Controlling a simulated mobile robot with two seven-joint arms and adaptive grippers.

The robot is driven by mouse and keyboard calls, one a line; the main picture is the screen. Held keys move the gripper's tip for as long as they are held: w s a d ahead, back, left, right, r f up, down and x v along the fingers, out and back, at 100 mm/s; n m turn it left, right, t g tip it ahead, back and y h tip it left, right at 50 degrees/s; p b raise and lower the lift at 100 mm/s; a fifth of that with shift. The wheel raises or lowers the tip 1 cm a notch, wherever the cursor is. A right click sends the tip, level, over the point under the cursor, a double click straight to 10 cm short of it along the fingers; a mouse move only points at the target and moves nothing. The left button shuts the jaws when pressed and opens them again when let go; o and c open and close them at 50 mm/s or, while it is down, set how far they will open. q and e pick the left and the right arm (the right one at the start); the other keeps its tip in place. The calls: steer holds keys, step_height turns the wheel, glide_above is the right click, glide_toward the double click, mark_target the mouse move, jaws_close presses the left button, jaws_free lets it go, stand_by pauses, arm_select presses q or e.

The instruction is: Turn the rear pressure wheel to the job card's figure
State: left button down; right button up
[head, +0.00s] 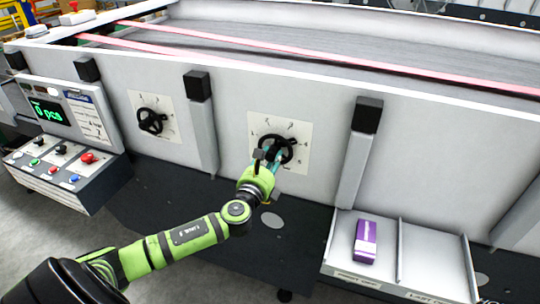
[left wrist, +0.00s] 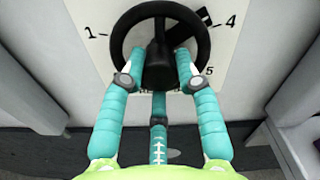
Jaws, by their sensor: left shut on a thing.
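A black pressure wheel (head: 289,143) sits on a white numbered dial plate (head: 302,129) in the middle of the machine's side panel. My left gripper (head: 271,160) is at this wheel, its teal fingers shut on the lower part. In the left wrist view the wheel (left wrist: 118,38) fills the top, with fingertips on both sides of its hub. The figures 1, 4 and 5 show there; a black bar on the wheel points up and right, to the left of the 4. A second black wheel (head: 151,121) is on the left. My right gripper is out of view.
A control box (head: 66,171) with buttons and a display reading "0 pcs" stands at left, beside a small card (head: 88,117) too small to read. A tray (head: 398,255) at lower right holds a purple box (head: 366,241). Black-capped posts (head: 361,150) flank the wheel.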

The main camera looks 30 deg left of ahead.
arm_select(q)
steer(key=shift+m, duration=1.5)
steer(key=shift+f, duration=0.1)
steer(key=c, duration=0.9)
jaws_free()
steer(key=v, duration=1.2)
